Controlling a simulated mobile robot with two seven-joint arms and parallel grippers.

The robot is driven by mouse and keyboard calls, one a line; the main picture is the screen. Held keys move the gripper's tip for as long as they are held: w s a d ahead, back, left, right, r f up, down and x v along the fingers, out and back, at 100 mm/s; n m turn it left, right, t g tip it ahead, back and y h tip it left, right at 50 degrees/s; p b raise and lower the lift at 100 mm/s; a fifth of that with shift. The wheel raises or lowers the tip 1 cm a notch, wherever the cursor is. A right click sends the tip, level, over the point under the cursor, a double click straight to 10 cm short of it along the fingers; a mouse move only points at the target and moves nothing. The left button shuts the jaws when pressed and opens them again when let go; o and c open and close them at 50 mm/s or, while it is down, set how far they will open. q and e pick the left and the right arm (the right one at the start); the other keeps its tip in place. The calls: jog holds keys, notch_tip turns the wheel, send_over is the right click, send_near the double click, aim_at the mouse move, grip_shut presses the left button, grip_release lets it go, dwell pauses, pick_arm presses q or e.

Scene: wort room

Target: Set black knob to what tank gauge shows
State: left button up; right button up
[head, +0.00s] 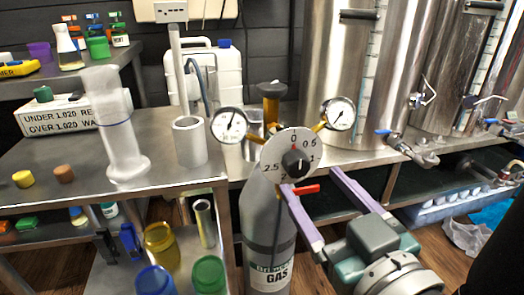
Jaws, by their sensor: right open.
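The black knob (297,161) sits on a round white dial plate (275,153) at the top of the grey gas cylinder (268,225). The dial is marked 0, 0.5, 1, 2 and 2.5 in view; the knob's exact setting is too small to read. A left round gauge (230,124) and a right round gauge (340,114) flank it on brass fittings. Their needles show, but their scale numbers are too small to read. My right gripper (310,181) is open and empty, its purple fingers just below and right of the knob. My left gripper is not in view.
A red lever (306,189) juts out under the dial, close to the right gripper's fingers. A steel table (60,175) with a clear cylinder (118,125) and a grey cup (189,142) stands left. Steel tanks (335,60) with taps stand behind right.

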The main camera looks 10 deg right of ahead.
aim_at(300, 169)
jog(key=w, duration=0.3)
jog(key=w+b, duration=0.1)
jog(key=shift+w+a, duration=0.2)
jog(key=shift+a, duration=0.05)
grip_shut()
dwell(0.4)
